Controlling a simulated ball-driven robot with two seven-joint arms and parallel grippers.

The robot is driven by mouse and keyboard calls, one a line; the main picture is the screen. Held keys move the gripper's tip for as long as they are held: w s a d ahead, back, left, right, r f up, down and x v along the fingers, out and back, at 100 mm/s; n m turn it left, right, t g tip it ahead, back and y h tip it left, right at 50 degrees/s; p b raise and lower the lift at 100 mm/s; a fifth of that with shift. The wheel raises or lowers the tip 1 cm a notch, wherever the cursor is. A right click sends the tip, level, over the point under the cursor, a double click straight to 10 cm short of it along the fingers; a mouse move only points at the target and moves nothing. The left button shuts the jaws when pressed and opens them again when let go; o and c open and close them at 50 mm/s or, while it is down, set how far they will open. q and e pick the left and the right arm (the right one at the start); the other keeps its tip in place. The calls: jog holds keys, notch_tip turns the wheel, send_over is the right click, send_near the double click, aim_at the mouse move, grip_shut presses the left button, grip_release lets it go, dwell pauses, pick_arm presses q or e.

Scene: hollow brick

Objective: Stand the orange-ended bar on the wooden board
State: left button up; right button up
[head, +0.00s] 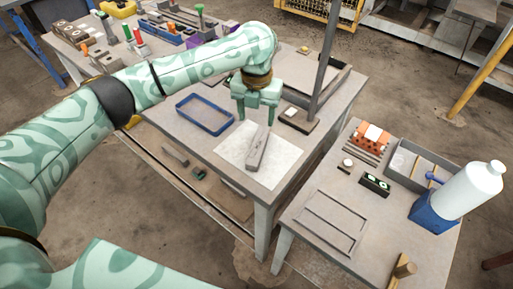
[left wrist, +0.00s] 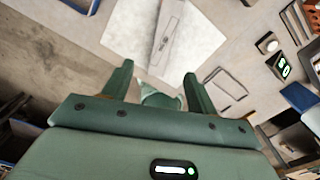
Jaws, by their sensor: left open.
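A grey bar (head: 259,150) lies on a pale square sheet (head: 235,150) on the middle table; I cannot make out an orange end on it. The bar (left wrist: 167,38) also shows in the left wrist view, on the sheet (left wrist: 125,30), beyond the fingertips. My left gripper (head: 256,120) points down above the far end of the bar. Its fingers (left wrist: 158,75) are apart, with no bar between them. I cannot tell any wooden board for certain. My right gripper is not in view.
A blue-rimmed tray (head: 205,113) lies left of the sheet. The right table carries an orange brick (head: 371,138), a grey bin (head: 420,165) and a white bottle (head: 470,190).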

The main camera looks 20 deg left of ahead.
pick_arm(q)
jog(key=b, duration=0.2)
send_over(258, 144)
notch_tip(258, 144, down, 7)
jog(key=shift+s+a+f, duration=0.1)
jog(key=shift+s+a, duration=0.05)
jog(key=f+b, duration=0.1)
jog(key=f, duration=0.1)
jog(key=f+b, duration=0.2)
jog(key=f, duration=0.1)
jog(key=shift+d+f, duration=0.2)
jog(key=shift+f, duration=0.1)
jog(key=shift+r, duration=0.15)
grip_shut()
